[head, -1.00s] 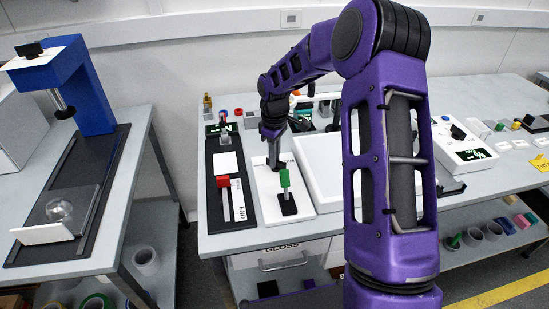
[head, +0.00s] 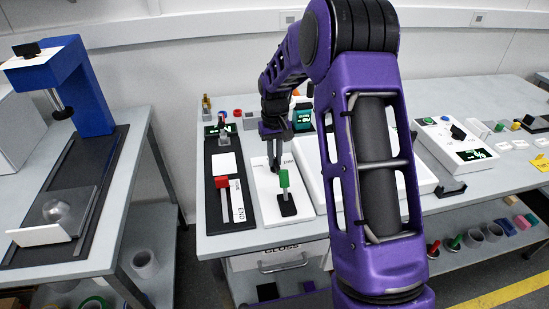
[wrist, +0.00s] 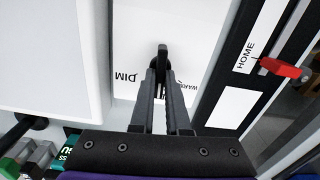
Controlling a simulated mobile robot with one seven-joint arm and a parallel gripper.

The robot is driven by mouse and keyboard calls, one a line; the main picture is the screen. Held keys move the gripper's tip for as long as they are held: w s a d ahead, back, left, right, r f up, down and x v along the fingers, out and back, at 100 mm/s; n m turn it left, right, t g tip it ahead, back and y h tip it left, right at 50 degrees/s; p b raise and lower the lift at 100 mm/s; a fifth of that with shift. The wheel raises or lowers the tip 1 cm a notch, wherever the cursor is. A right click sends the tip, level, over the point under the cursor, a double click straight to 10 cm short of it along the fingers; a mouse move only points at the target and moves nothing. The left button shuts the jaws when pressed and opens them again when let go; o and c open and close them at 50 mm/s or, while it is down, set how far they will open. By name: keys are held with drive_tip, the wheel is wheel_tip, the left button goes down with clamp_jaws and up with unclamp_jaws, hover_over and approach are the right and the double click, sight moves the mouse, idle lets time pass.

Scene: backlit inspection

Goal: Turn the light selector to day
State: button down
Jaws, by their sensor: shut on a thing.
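The light selector is a white panel (head: 262,205) on the bench, with a black knob (wrist: 162,48) near its far end. In the wrist view, the printed words DIM and WARM, the latter partly covered, flank my fingers. DAY is not readable. My gripper (wrist: 163,80) is shut on the black knob, its two fingers closing around it from above. In the head view, my gripper (head: 275,158) is over the far part of the panel, with DIM to its right. Which label the knob points to cannot be told.
A green handle (head: 284,180) stands upright on the panel's near part. Left of it is a black slider track with a red handle (head: 221,182). A white tray (head: 312,185) lies close on the right. A readout box (head: 455,142) stands farther right.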

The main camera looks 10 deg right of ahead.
sight(275, 159)
drive_tip(key=shift+m, duration=0.5)
drive_tip(key=c, duration=0.9)
unclamp_jaws()
wheel_tip(275, 159, up, 17)
drive_tip(key=p, duration=0.1)
drive_tip(key=shift+r, duration=0.2)
